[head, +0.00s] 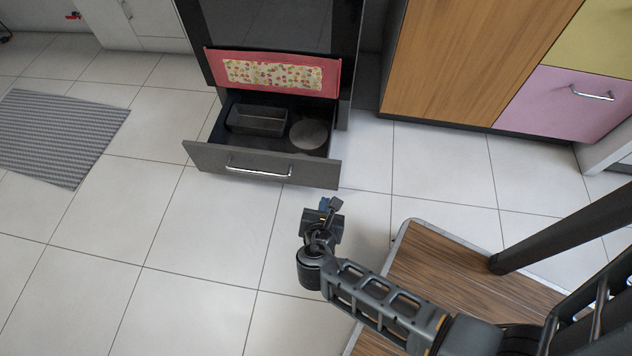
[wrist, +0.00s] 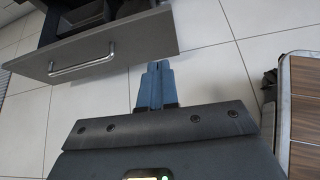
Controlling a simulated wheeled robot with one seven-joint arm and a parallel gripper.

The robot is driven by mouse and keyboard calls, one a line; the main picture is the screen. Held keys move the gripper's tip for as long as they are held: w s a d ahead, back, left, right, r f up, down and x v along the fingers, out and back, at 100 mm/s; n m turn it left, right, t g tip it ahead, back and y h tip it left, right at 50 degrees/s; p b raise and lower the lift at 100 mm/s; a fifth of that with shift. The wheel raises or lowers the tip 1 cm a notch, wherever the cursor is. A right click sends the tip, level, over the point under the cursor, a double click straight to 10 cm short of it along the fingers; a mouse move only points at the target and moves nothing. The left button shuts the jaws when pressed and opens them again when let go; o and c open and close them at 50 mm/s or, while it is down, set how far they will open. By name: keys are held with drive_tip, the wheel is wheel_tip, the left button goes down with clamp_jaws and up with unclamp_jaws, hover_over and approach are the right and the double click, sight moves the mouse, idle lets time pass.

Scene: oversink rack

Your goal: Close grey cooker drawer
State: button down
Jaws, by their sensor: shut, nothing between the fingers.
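The grey cooker drawer (head: 208,158) is pulled out at the bottom of the cooker, with a silver bar handle (head: 258,170) on its front. A dark rectangular tin (head: 258,120) and a round pale item (head: 309,133) lie inside it. In the wrist view the drawer front (wrist: 140,40) is at the upper left with its handle (wrist: 82,62). My gripper (head: 327,204) is in front of the drawer, near its right end and apart from it.
A red patterned towel (head: 272,74) hangs on the cooker (head: 275,25) above the drawer. A wooden cabinet (head: 465,55) and a pink drawer (head: 566,104) stand to the right. A striped mat (head: 60,130) lies left. The tiled floor (head: 190,240) before the drawer is clear.

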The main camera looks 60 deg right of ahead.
drive_tip(key=w+d+f, duration=0.1)
drive_tip(key=b, duration=0.5)
approach(329, 164)
wheel_tip(329, 164, down, 4)
drive_tip(key=shift+n+h, duration=0.3)
drive_tip(key=d, duration=0.2)
drive_tip(key=w+d, duration=0.1)
drive_tip(key=d, duration=0.1)
drive_tip(key=shift+w+b, duration=0.25)
drive_tip(key=shift+b, duration=0.05)
drive_tip(key=shift+w+d, duration=0.15)
drive_tip(key=shift+d, duration=0.3)
drive_tip(key=shift+r, duration=0.1)
